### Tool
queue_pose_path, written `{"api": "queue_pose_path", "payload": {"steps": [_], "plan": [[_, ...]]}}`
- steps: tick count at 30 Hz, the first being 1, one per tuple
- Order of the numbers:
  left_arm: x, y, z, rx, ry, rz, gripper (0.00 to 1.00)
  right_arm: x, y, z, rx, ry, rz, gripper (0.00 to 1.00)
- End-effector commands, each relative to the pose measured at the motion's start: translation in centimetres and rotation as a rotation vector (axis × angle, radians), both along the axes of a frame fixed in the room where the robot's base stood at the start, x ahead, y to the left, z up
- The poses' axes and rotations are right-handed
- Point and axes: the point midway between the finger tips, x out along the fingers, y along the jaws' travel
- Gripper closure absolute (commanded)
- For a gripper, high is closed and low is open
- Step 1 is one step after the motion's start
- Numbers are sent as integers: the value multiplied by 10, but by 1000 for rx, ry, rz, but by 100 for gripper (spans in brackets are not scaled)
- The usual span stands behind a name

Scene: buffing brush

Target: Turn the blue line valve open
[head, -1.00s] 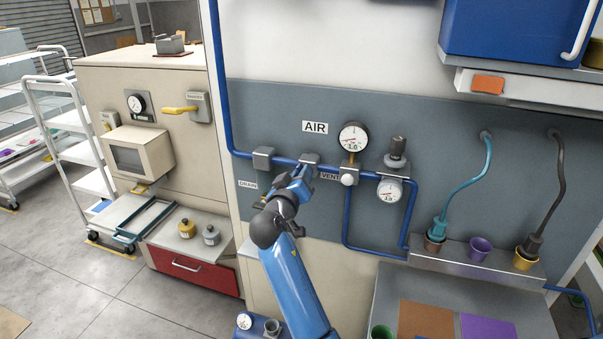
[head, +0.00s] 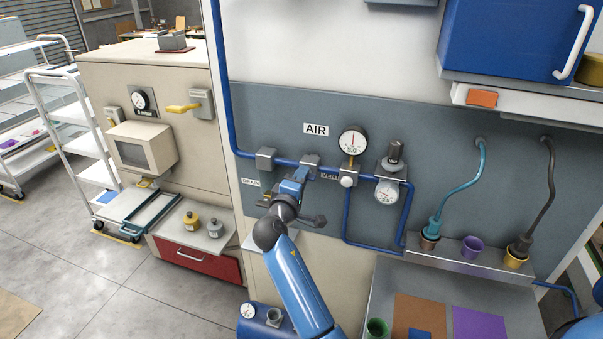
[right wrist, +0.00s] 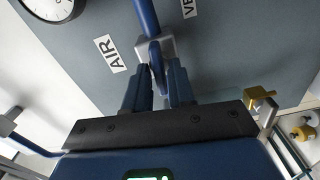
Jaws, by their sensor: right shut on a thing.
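The blue pipe (head: 240,154) runs along the grey panel under the AIR label (head: 316,129). A grey valve body (head: 311,161) sits on it, right of a similar grey block. My right gripper (head: 299,174) is at this valve, just below and in front of it. In the right wrist view, a blue handle (right wrist: 157,72) extends from the grey valve body (right wrist: 152,45) between the two fingers. The right gripper (right wrist: 162,77) is shut on this handle. In the head view the gripper and wrist hide most of the handle. My left gripper is not in view.
A second grey block (head: 265,158) is close on the left. Cups on a shelf (head: 455,259) lie lower right.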

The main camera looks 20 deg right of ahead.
Motion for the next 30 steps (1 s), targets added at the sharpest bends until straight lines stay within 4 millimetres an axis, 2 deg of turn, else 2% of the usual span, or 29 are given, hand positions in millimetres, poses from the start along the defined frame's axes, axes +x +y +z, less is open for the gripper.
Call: {"api": "queue_pose_path", "payload": {"steps": [7, 24, 25, 27, 30], "plan": [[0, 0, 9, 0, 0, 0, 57, 0, 0, -1, -80, 58, 0, 100], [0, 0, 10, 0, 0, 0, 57, 0, 0, -2, -108, 76, 0, 100], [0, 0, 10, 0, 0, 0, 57, 0, 0, -2, -107, 75, 0, 73], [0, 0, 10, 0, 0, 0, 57, 0, 0, -2, -107, 75, 0, 63], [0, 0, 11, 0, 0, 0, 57, 0, 0, -2, -107, 74, 0, 63]]}}
